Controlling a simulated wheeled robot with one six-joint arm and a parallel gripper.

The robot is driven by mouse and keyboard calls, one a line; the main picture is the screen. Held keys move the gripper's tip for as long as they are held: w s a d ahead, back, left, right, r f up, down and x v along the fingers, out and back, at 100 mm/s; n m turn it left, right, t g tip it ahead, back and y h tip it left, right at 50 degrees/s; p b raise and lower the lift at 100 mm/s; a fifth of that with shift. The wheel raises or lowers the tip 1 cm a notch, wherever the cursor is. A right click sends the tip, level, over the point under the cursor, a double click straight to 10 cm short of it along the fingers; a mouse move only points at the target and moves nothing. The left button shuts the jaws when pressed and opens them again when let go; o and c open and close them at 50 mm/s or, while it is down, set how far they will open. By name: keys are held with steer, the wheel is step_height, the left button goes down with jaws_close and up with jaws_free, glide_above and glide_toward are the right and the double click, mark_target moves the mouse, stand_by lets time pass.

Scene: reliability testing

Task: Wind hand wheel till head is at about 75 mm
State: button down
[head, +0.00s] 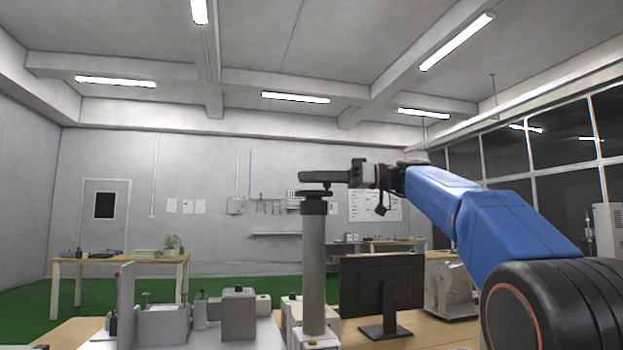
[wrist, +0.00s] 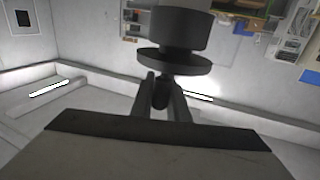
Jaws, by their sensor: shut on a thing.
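The dark hand wheel (head: 316,194) sits on top of a tall grey column (head: 314,265) in the middle of the head view. My gripper (head: 312,177) reaches in from the right, level, just above the wheel. In the wrist view the wheel's disc (wrist: 175,62) is at the top middle, with a dark collar (wrist: 180,28) beyond it. My gripper's two fingers (wrist: 162,92) are shut around the wheel's short dark handle (wrist: 160,95). I cannot make out the stand's head or a height reading.
A dark monitor (head: 382,290) stands right of the column on the wooden bench. A far table (head: 120,261) is at the back left. The air around the wheel looks clear.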

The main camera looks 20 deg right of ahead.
steer(key=m+t+h, duration=0.1)
steer(key=m+t, duration=0.1)
steer(key=t, duration=0.1)
steer(key=m+t+h, duration=0.2)
steer(key=t, duration=0.1)
steer(key=shift+s+d+m+t+h, duration=0.2)
steer(key=shift+m+t+h, duration=0.1)
steer(key=shift+m, duration=0.1)
steer(key=shift+w+d+m+t+h, duration=0.1)
steer(key=shift+d+m+t+h, duration=0.05)
steer(key=shift+m+t+h, duration=1.1)
steer(key=shift+h, duration=0.25)
steer(key=c, duration=1.7)
jaws_free()
steer(key=shift+d, duration=0.1)
steer(key=v, duration=1.7)
steer(key=shift+f, duration=0.15)
steer(key=shift+s, duration=0.2)
